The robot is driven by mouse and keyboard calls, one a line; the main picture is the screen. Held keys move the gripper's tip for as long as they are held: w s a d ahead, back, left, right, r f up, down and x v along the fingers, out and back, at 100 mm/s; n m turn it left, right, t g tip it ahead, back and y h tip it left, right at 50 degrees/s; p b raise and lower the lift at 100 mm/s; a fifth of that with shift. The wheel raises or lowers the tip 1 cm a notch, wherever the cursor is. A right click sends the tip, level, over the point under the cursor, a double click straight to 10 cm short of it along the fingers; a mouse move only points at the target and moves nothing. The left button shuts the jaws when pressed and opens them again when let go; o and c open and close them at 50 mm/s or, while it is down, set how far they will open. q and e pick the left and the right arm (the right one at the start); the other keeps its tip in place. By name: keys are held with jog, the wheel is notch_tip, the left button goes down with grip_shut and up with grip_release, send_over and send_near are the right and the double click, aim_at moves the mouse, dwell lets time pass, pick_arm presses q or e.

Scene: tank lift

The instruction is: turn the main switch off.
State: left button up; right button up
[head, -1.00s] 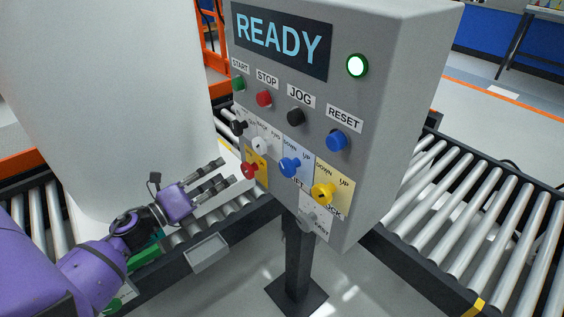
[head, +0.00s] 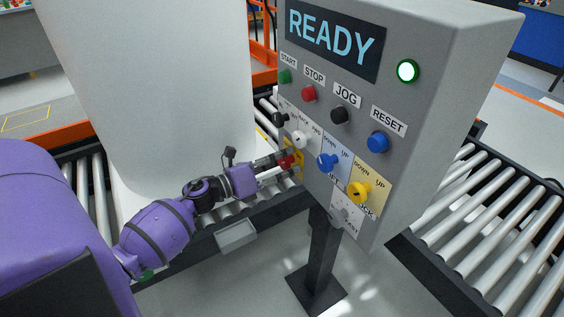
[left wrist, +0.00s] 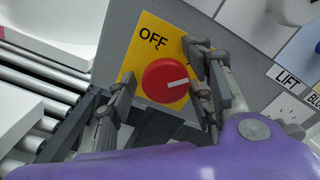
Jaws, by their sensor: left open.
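The main switch is a red round knob (left wrist: 166,81) on a yellow plate (left wrist: 151,38) marked OFF at the top. A white pointer line on the knob points right in the left wrist view, away from the OFF label. In the head view the red knob (head: 286,162) sits low on the panel's left edge, partly hidden by my fingers. My left gripper (head: 284,164) is open at the knob. In the left wrist view its fingers (left wrist: 161,78) stand one on each side of the knob; I cannot tell whether they touch it. My right gripper is not in view.
The grey control box (head: 431,130) shows READY on its display (head: 332,39), with a lit green lamp (head: 408,71). White (head: 299,140), blue (head: 328,161) and yellow (head: 359,191) knobs are close right of my gripper. A large white tank (head: 150,90) stands behind my arm, near roller conveyors (head: 455,210).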

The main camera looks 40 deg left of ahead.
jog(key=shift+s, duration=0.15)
pick_arm(q)
jog(key=shift+s, duration=0.1)
jog(key=c, duration=1.1)
jog(key=shift+o, duration=0.2)
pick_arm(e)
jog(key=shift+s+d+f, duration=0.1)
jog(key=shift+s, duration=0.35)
